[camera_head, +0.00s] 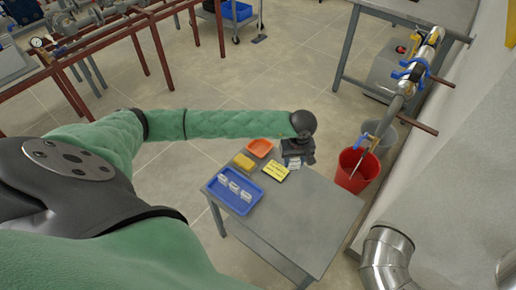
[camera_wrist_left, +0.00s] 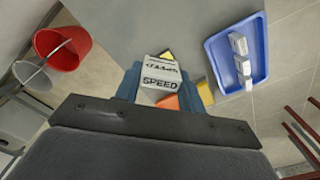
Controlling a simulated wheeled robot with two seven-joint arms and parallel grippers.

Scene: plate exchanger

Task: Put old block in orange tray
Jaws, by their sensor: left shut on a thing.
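My left gripper (camera_head: 296,162) is at the far edge of the small grey table, just right of the orange tray (camera_head: 259,148). In the head view the block is mostly hidden by the gripper. A piece of the orange tray (camera_wrist_left: 168,102) shows just behind the block in the wrist view; the rest is covered. My right gripper is in neither view.
A blue tray (camera_head: 213,188) with three white blocks (camera_head: 234,187) sits on the table (camera_head: 310,215). A yellow object (camera_head: 244,161) and a yellow card (camera_head: 275,171) lie between it and the gripper. A red bucket (camera_head: 357,172) stands right of the table. The table's right part is clear.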

